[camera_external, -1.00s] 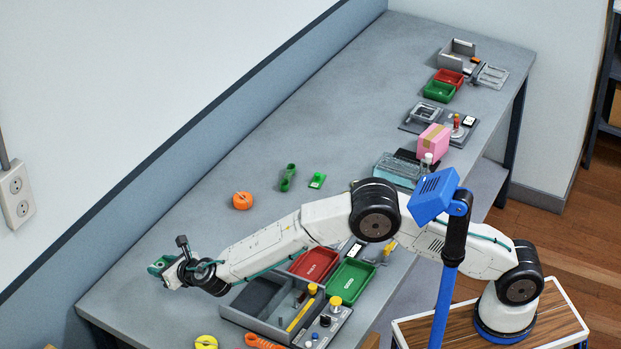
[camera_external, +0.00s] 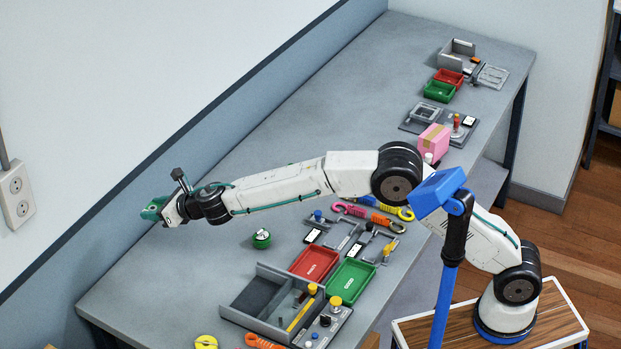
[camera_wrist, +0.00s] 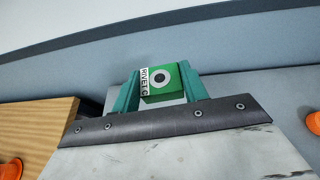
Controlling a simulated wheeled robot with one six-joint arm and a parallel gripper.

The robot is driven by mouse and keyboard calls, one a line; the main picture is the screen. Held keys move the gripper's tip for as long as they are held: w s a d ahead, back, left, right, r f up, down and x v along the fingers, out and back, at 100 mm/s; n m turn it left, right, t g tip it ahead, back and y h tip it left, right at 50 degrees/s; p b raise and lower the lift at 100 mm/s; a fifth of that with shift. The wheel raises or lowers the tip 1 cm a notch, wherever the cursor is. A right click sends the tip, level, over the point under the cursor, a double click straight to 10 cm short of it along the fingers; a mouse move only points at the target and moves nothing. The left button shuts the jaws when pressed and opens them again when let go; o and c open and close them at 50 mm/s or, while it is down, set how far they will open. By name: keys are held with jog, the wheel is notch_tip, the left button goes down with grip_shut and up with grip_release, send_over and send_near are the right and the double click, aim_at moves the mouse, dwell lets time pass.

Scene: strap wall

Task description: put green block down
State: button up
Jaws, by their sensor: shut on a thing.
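My gripper (camera_external: 153,209) is at the far left of the external view, its teal fingers in front of the blue-grey wall panel and the bench's back edge. In the wrist view my gripper (camera_wrist: 162,88) has its two teal fingers on either side of a green block (camera_wrist: 178,95), touching its sides. The block has a white label reading "RIVET,C" and a dark ring on a pale disc. The block looks raised above the grey bench (camera_external: 180,270); its exact height is unclear. In the external view the fingers hide most of the block.
A green round thing (camera_external: 261,240) lies on the bench below my arm. A red tray (camera_external: 316,263), a green tray (camera_external: 352,281) and a grey open box (camera_external: 250,325) stand near the front. A wooden piece (camera_wrist: 40,125) shows in the wrist view. The bench's left part is clear.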

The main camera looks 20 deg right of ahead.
jog(key=w+d+n+g+y, duration=0.2)
jog(key=w+d+n+g, duration=0.25)
jog(key=w, duration=0.25)
jog(key=n+g+y, duration=0.1)
jog(key=n+g, duration=0.2)
jog(key=g, duration=0.1)
send_over(208, 243)
notch_tip(208, 243, down, 17)
jog(key=shift+r, duration=0.2)
jog(key=shift+f, duration=2.1)
jog(key=shift+f, duration=0.15)
jog(key=o, duration=1.2)
